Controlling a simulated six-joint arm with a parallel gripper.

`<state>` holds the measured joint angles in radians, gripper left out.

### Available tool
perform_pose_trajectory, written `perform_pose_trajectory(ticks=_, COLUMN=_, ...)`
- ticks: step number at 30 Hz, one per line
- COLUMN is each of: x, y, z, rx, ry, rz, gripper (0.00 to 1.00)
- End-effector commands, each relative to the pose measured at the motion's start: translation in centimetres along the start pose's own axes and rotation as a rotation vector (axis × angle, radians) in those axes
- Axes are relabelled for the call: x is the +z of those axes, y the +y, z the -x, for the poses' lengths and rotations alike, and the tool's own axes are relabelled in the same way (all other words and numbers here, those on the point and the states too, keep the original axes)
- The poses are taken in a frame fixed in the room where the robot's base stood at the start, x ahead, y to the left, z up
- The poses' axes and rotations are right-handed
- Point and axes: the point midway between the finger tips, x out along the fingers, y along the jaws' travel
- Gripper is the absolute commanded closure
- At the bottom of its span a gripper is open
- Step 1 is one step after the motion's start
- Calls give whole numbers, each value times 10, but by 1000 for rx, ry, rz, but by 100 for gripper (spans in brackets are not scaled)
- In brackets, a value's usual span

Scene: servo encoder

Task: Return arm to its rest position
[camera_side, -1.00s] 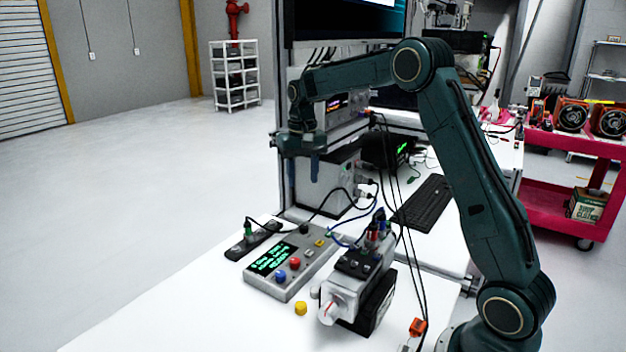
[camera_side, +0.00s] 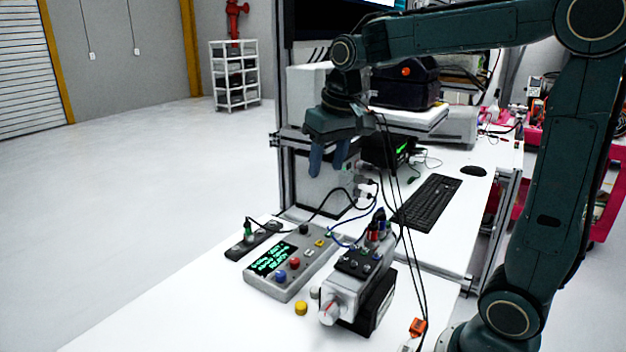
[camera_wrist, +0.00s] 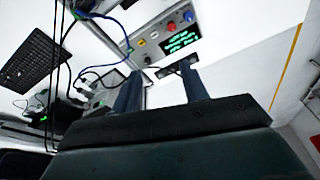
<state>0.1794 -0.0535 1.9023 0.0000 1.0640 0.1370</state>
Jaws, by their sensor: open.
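My gripper (camera_side: 328,160) is in the air in the side view, above and behind the control box (camera_side: 290,262). Its two blue fingers point down, apart, with nothing between them. In the wrist view the two fingers of my gripper (camera_wrist: 160,88) also show apart and empty. The grey control box has a lit green display and red, blue and yellow knobs; it also shows in the wrist view (camera_wrist: 160,36). The grey servo unit (camera_side: 352,280) stands to its right on the white table, with cables on top. The gripper touches neither.
A black power strip (camera_side: 253,241) lies left of the control box. A small yellow cap (camera_side: 300,308) is on the table. A keyboard (camera_side: 428,202) and metal frame posts (camera_side: 283,165) stand behind. Thin black cables hang near the gripper. The table's front left is clear.

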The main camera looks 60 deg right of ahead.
Motion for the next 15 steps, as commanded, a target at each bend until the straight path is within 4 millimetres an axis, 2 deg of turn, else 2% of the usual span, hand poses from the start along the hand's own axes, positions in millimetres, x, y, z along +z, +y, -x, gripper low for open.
perform_pose_trajectory(ticks=6, x=47, y=-8, z=19, rx=-19, ry=63, rz=74, gripper=56)
perform_pose_trajectory(ticks=15, x=110, y=-11, z=28, rx=-45, ry=144, rz=171, gripper=56)
